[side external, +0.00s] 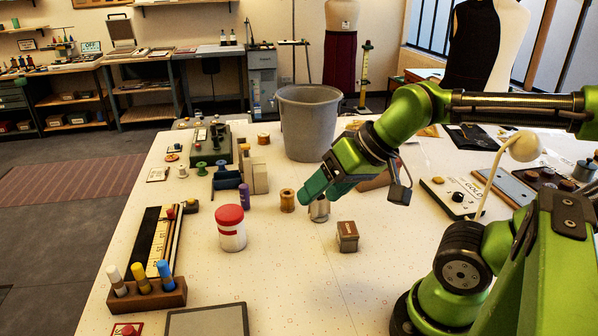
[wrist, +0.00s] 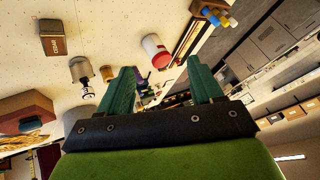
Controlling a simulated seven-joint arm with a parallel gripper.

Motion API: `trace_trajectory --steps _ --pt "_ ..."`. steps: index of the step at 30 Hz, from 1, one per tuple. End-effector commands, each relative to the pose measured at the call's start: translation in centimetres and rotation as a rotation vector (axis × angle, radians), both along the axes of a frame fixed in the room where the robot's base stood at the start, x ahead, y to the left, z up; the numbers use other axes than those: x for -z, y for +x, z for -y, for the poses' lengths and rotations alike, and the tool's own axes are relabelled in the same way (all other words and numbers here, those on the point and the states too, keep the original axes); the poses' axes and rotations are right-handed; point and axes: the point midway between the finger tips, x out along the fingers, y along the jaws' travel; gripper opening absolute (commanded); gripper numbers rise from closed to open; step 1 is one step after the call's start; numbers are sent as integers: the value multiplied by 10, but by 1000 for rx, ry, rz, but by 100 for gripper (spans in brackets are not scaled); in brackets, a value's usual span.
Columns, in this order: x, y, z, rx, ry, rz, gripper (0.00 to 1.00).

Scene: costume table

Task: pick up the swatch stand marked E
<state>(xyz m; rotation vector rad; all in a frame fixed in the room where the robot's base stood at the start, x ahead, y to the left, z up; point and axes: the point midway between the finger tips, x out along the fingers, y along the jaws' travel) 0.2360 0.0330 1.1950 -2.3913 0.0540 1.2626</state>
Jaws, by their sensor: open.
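I cannot make out a letter E on anything in either view, so I cannot tell which thing is the swatch stand. My gripper (side external: 312,190) is open and points down and to the left over the middle of the table. In the wrist view its two green fingers (wrist: 160,78) stand apart with nothing held between them. A small metallic cylinder (side external: 319,211) stands right by the fingertips in the side view; in the wrist view it (wrist: 81,70) lies left of the fingers, outside the gap. A wooden spool (side external: 287,201) stands just left of it.
A red-lidded white jar (side external: 231,236), a purple spool (side external: 244,195) and a wooden block with colored pegs (side external: 148,294) stand leftward. A grey bin (side external: 308,125) stands behind. The front middle of the table is clear.

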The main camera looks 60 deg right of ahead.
Motion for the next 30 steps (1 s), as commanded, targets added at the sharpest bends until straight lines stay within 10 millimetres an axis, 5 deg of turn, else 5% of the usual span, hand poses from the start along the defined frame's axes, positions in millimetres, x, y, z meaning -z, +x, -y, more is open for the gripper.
trace_trajectory --steps 5,14,22,30 --pt "17 2 -14 -61 3 -71 65" --pt "111 1 -21 -363 -275 -493 65" --pt "177 -6 22 -781 -791 -902 65" --pt "189 34 73 -1216 -1467 -1311 65"
